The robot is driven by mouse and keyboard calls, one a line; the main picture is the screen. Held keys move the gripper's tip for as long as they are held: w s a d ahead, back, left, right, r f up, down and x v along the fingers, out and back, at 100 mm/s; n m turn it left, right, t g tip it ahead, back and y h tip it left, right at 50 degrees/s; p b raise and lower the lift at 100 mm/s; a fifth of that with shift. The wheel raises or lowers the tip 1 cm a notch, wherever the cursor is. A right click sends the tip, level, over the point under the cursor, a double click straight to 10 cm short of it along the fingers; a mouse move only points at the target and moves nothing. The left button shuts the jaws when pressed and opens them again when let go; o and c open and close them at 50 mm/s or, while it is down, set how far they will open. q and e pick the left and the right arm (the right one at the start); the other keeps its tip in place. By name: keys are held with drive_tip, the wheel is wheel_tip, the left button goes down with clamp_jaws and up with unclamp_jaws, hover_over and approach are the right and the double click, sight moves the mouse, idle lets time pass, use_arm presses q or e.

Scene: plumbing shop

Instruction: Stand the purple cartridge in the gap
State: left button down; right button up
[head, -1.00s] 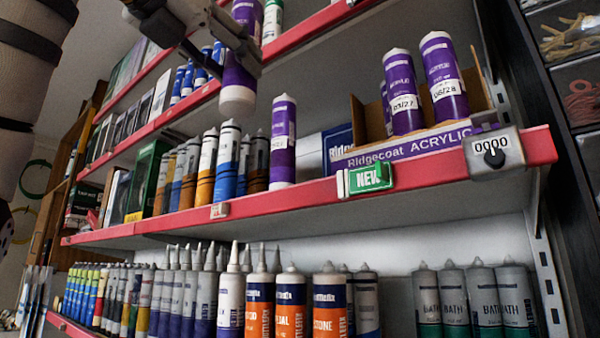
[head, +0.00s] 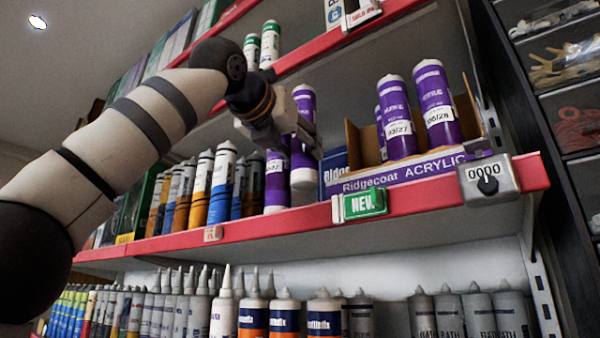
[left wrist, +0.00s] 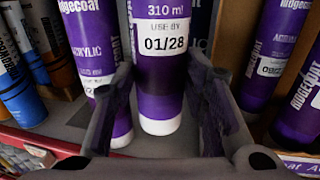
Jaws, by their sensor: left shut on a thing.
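My left gripper (head: 297,128) is shut on a purple cartridge (head: 303,172) with a white base and holds it upright over the middle shelf, left of the Ridgecoat display box. In the left wrist view this cartridge (left wrist: 162,85) stands between the two fingers, its label reading USE BY 01/28. Another purple cartridge (head: 276,185) stands on the shelf just to its left, and shows in the left wrist view too (left wrist: 95,40). The gap lies between this cartridge and the box. I cannot tell whether the held base touches the shelf. My right gripper is not in view.
The display box (head: 400,178) holds purple cartridges, two labelled 03/27 and 06/28. A green NEW tag (head: 364,205) and a 0000 counter (head: 487,180) are on the red shelf edge (head: 270,234). Orange and blue cartridges (head: 221,185) stand to the left. The upper shelf (head: 345,30) is overhead.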

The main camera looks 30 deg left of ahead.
sight(300, 172)
use_arm(q)
drive_tip(key=shift+f, duration=0.5)
wheel_tip(300, 172, down, 3)
drive_tip(key=shift+w+d+f, duration=0.1)
drive_tip(key=shift+w+f, duration=0.15)
drive_tip(key=shift+f, duration=0.2)
drive_tip(key=c, duration=1.2)
unclamp_jaws()
drive_tip(key=shift+f, duration=0.2)
drive_tip(key=shift+r, duration=0.2)
drive_tip(key=s, duration=0.4)
drive_tip(key=s+d, duration=0.1)
drive_tip(key=s, duration=0.7)
drive_tip(key=shift+d+f, duration=0.1)
drive_tip(key=shift+d, duration=0.1)
